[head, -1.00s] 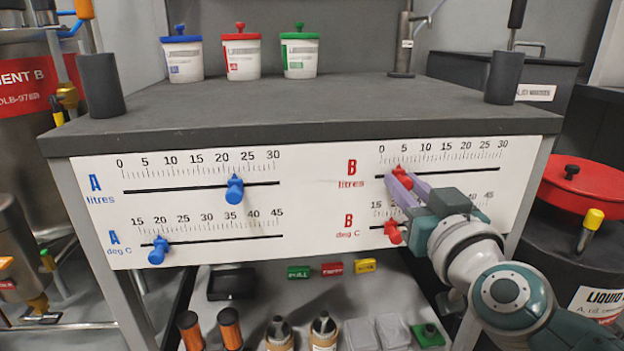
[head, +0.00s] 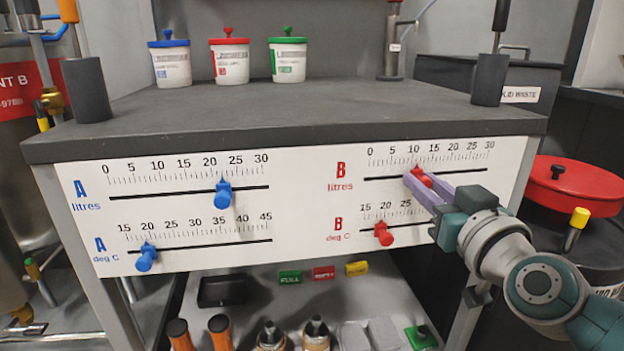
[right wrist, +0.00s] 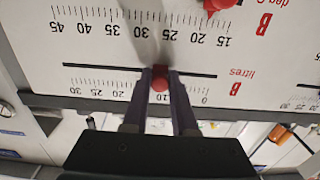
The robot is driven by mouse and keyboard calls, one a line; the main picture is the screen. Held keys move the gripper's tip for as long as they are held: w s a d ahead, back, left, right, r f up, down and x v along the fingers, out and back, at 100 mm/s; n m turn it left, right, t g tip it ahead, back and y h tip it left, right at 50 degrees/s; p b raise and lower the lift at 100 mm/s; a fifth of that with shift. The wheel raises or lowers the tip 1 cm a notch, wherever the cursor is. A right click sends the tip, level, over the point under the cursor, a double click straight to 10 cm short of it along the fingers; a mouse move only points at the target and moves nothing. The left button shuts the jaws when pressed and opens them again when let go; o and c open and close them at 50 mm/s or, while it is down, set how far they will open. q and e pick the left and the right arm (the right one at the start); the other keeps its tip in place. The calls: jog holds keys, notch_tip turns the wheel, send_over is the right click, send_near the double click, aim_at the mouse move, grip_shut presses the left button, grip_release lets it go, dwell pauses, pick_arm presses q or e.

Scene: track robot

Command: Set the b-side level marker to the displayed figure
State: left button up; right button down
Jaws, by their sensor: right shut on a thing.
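The red B litres marker (head: 424,180) sits on the upper right slot of the white panel, a little past 10 on its 0 to 30 scale. My right gripper (head: 416,177) is shut on this marker, its purple fingers on either side. The right wrist view shows the panel upside down, with the red knob (right wrist: 159,83) between the two fingers (right wrist: 160,75). The fingers hide part of the marker in the head view. My left gripper is not in view. I cannot make out a displayed target figure.
The red B deg C marker (head: 383,233) is just below, near 20. Blue A litres (head: 223,194) and A deg C (head: 146,258) markers are on the left. Lidded tubs (head: 230,61) stand on the bench top. A red-lidded drum (head: 571,187) is at right.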

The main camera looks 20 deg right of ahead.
jog(key=c, duration=0.7)
grip_release()
jog(key=shift+s, duration=0.1)
jog(key=p+v, duration=0.2)
jog(key=v, duration=0.7)
jog(key=shift+s+a+p, duration=0.2)
jog(key=shift+s+p, duration=0.1)
jog(key=shift+s, duration=0.05)
